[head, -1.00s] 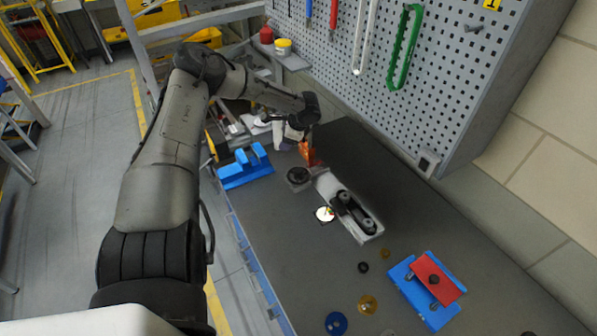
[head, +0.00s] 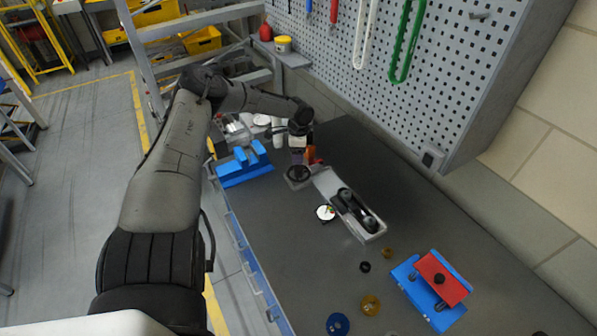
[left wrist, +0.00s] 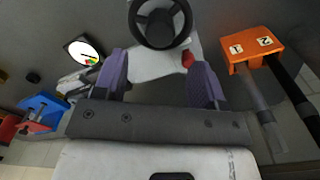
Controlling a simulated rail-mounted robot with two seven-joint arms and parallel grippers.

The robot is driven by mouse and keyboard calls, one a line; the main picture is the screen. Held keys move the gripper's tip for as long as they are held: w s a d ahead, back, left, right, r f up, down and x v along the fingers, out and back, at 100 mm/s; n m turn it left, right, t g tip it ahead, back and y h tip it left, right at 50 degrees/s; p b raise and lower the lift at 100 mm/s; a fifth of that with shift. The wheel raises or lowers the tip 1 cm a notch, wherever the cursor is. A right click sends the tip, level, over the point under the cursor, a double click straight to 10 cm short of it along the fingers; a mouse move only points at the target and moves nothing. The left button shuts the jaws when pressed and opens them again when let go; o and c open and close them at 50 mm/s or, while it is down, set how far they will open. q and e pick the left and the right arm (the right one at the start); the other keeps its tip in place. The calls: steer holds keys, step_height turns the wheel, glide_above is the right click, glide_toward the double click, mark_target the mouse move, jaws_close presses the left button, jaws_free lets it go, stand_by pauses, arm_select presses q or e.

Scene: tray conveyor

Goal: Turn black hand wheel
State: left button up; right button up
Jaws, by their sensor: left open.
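The black hand wheel (head: 298,174) sits at the far left end of a grey-white device (head: 325,184) on the dark bench. In the left wrist view the wheel (left wrist: 160,22) shows as a spoked black ring at the top centre, partly cut off by the frame. My left gripper (head: 299,158) is over the wheel's far side in the head view. My right gripper is out of view.
An orange block with two numbered labels (left wrist: 252,48) stands right of the fingers. A round dial (head: 325,213) lies beside the device. A blue block (head: 245,168) is left of the wheel; a blue and red fixture (head: 438,280) is nearer. A pegboard (head: 440,80) rises behind.

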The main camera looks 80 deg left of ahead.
mark_target(299, 167)
arm_select(q)
step_height(299, 167, down, 7)
steer(key=b, duration=0.4)
steer(key=shift+d, duration=0.1)
steer(key=shift+c, duration=0.3)
